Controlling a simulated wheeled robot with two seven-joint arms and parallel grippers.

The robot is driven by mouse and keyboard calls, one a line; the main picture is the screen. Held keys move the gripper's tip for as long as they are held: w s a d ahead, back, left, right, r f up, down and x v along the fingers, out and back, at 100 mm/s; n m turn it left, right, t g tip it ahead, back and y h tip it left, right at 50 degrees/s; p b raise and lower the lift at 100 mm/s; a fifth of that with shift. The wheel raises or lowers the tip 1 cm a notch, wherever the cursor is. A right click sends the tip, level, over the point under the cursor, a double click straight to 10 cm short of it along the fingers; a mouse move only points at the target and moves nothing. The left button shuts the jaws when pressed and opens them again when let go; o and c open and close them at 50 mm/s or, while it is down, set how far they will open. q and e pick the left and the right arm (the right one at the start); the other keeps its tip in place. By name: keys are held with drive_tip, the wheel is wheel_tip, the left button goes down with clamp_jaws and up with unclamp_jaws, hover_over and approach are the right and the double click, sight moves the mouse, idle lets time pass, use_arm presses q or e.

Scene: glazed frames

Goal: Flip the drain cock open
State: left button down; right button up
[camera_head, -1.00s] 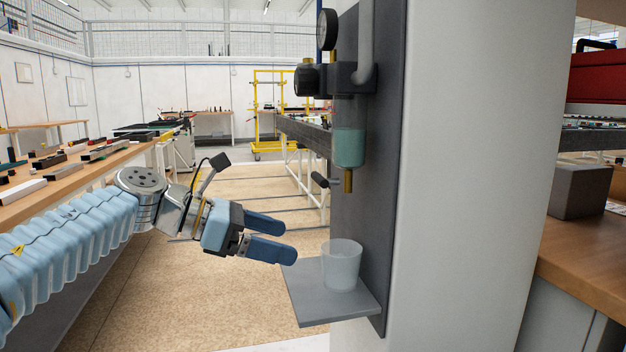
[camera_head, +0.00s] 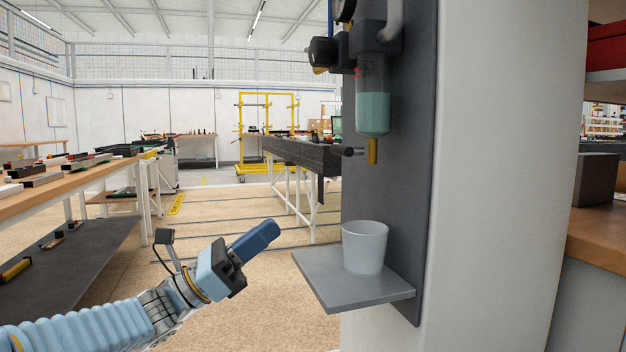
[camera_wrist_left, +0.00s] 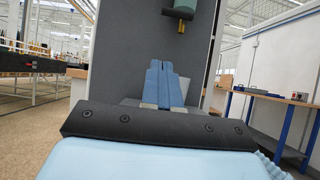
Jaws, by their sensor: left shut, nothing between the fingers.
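The brass drain cock (camera_head: 373,151) hangs under a clear bowl (camera_head: 374,113) of teal liquid on the grey panel. A short dark lever (camera_head: 353,151) sticks out sideways to its left. My left gripper (camera_head: 272,231) is shut and empty, below and to the left of the cock, apart from it, its fingers pointing up and right. In the left wrist view the shut fingers (camera_wrist_left: 161,65) point at the panel, with the bowl (camera_wrist_left: 186,8) and the brass cock (camera_wrist_left: 181,26) above them; the lever is not clear there. My right gripper is not in view.
A translucent cup (camera_head: 365,247) stands on a grey shelf (camera_head: 345,290) under the cock, right of my left gripper. A white pillar (camera_head: 490,200) backs the panel. A gauge and knob (camera_head: 322,50) sit above.

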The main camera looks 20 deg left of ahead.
sight(347, 150)
use_arm(q)
drive_tip(key=s+a+r+p+x, duration=0.1)
drive_tip(key=p+x, duration=0.4)
drive_tip(key=x, duration=0.8)
drive_tip(key=shift+a+r, duration=0.2)
drive_tip(key=shift+r, duration=0.45)
